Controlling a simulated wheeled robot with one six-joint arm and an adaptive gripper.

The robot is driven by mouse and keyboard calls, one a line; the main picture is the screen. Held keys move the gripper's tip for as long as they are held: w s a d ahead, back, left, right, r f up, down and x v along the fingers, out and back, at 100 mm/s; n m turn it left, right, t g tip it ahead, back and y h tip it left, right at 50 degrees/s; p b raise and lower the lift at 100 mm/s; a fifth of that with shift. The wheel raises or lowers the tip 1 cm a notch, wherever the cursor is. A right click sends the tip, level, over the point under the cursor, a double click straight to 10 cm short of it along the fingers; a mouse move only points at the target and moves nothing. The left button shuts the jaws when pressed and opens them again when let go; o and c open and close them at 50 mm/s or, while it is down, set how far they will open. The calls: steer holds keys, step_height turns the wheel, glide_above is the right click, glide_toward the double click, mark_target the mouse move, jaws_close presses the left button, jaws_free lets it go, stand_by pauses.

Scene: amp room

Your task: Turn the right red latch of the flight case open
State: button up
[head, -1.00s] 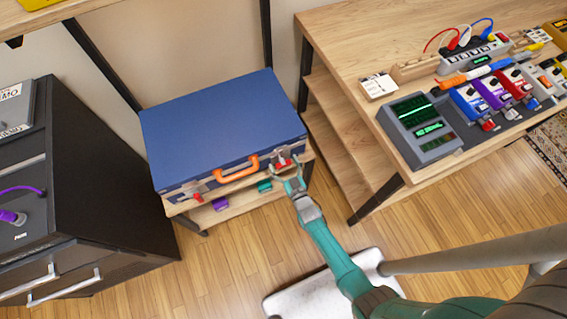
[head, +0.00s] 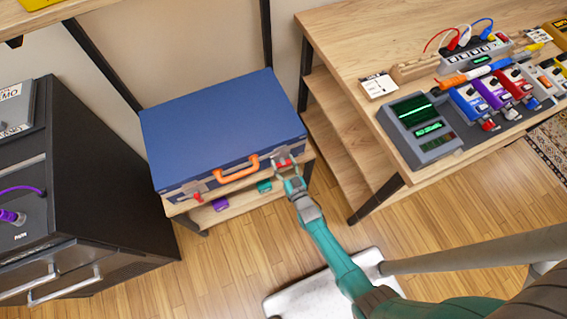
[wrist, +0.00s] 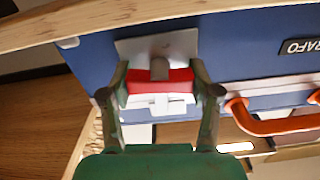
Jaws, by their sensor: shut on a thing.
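The blue flight case (head: 222,125) lies shut on a wooden shelf, its orange handle (head: 236,172) on the front. The right red latch (head: 284,162) is on the front, right of the handle; in the wrist view the red latch (wrist: 160,81) lies crosswise below a grey plate. The left red latch (head: 198,197) is near the case's front left corner. My gripper (head: 292,178) is at the right latch. In the wrist view my gripper (wrist: 162,92) has a finger at each end of the red bar and is shut on it.
A black cabinet (head: 100,170) stands to the left. A wooden table (head: 345,50) with pedals and a grey scope-like box (head: 420,128) stands to the right. Purple (head: 220,204) and teal (head: 264,186) items lie below the case front. Wooden floor in front is partly free.

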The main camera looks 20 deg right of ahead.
steer(key=m, duration=0.8)
steer(key=shift+d+m, duration=0.1)
steer(key=shift+m, duration=0.3)
steer(key=m, duration=0.4)
steer(key=shift+f+m, duration=0.1)
steer(key=shift+m, duration=1.7)
steer(key=o, duration=1.2)
steer(key=shift+c, duration=0.2)
